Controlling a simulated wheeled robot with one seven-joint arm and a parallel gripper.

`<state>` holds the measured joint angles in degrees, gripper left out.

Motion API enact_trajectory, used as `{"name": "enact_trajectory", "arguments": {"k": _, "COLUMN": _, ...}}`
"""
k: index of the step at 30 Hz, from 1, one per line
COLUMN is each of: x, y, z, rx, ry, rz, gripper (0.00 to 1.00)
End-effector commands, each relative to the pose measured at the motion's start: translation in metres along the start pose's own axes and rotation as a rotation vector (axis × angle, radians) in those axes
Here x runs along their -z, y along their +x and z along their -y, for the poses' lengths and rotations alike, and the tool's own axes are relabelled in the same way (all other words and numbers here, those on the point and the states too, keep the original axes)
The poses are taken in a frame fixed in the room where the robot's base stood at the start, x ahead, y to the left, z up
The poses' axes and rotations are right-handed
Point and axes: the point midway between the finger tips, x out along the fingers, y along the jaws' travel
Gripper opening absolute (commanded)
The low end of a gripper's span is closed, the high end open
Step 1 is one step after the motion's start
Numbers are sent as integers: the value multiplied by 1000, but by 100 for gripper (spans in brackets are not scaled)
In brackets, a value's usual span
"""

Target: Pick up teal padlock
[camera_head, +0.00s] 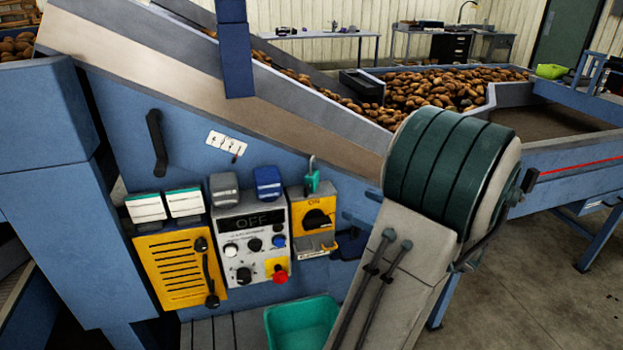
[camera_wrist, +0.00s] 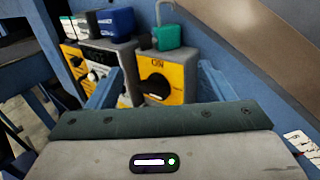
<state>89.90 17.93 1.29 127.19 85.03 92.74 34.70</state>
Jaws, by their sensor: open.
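The teal padlock (camera_head: 312,182) stands at the top of the yellow switch box (camera_head: 313,222) marked ON, on the blue machine side. In the head view my arm covers the right side, and my fingers cannot be made out clearly.
Left of the switch box are a grey control panel (camera_head: 251,246) with a red button (camera_head: 279,273), a blue block (camera_head: 268,182) and a yellow vented panel (camera_head: 180,268) with a black handle. A teal bin (camera_head: 301,322) is below. Potatoes (camera_head: 430,88) lie behind.

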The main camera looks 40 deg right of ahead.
Motion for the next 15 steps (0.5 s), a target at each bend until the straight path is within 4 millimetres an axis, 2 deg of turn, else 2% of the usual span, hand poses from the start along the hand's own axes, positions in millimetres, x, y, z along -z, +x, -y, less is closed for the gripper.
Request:
{"name": "enact_trajectory", "arguments": {"k": 2, "x": -2, "y": 6, "z": 2, "rx": 6, "ry": 4, "rz": 6, "gripper": 75}}
{"name": "enact_trajectory", "arguments": {"k": 9, "x": -2, "y": 53, "z": 1, "rx": 3, "ry": 3, "rz": 6, "gripper": 75}}
{"name": "enact_trajectory", "arguments": {"k": 15, "x": -1, "y": 79, "z": 2, "rx": 6, "ry": 3, "rz": 4, "gripper": 75}}
